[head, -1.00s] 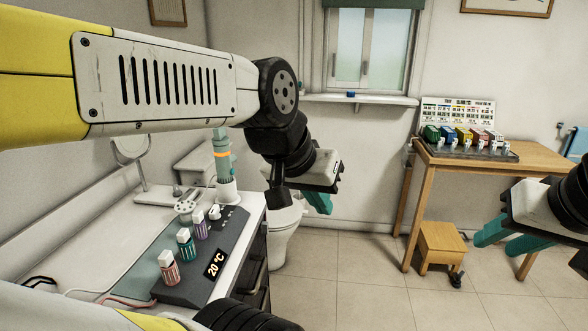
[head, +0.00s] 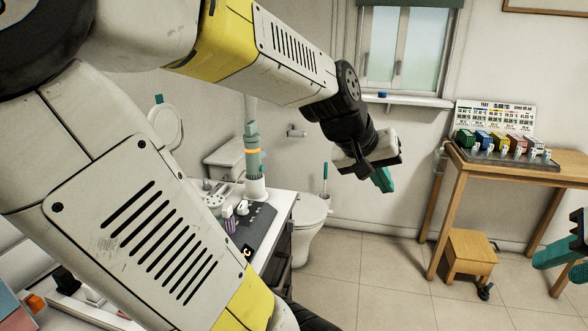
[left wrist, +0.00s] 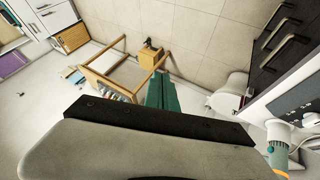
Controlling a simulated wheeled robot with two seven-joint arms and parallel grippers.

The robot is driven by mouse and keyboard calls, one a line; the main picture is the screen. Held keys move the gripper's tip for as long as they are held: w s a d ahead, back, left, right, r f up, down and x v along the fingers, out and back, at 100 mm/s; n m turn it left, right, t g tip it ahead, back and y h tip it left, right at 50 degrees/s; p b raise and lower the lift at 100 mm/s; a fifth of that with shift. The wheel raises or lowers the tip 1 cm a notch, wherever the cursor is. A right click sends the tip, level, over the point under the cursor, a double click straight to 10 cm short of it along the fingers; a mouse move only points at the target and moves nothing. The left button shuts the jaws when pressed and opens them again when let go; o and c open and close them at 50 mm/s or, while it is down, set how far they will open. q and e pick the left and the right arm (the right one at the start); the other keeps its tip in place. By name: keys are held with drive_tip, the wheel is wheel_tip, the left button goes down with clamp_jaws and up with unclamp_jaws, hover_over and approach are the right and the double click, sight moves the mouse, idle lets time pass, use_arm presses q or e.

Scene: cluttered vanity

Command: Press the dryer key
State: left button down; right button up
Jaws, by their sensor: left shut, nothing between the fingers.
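The dark control panel (head: 262,218) lies on the white vanity counter, partly hidden behind my left arm. Small pale marks show on it, too small to read as keys. A teal and white dryer-like device (head: 253,160) with an orange ring stands upright at its far end. In the left wrist view the panel (left wrist: 298,108) and the device (left wrist: 277,150) are at the right edge. My left gripper (head: 383,180) is shut and empty, in the air right of the panel; its fingers (left wrist: 162,95) also show in the wrist view. My right gripper (head: 562,262) is open at the right edge.
A purple-striped bottle (head: 229,220) stands by the panel. A toilet (head: 308,220) is beyond the vanity. The floor between is clear.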

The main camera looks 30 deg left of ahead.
sight(262, 168)
use_arm(q)
drive_tip(key=w+a+f+n+t+y, duration=0.1)
drive_tip(key=w+a+f+n+y, duration=0.2)
drive_tip(key=w+a+f+n, duration=0.5)
drive_tip(key=w+a+f+n+y, duration=0.2)
drive_tip(key=w+a+f, duration=0.35)
drive_tip(key=w, duration=0.65)
drive_tip(key=w+a+f+n+g+y, duration=0.1)
drive_tip(key=a+f+n+y, duration=0.1)
drive_tip(key=a+y, duration=0.4)
drive_tip(key=w+a+f+n+y, duration=0.2)
drive_tip(key=a+y, duration=0.3)
drive_tip(key=a, duration=1)
drive_tip(key=shift+w+n+g+y, duration=0.25)
drive_tip(key=shift+n+g+y, duration=0.15)
drive_tip(key=shift+n, duration=0.5)
drive_tip(key=shift+a+f, duration=0.15)
drive_tip(key=shift+a, duration=0.05)
drive_tip(key=s+a, duration=0.2)
drive_tip(key=a, duration=0.6)
drive_tip(key=shift+s, duration=0.35)
drive_tip(key=shift+a, duration=0.15)
drive_tip(key=shift+s+a, duration=0.1)
drive_tip(key=shift+a, duration=0.2)
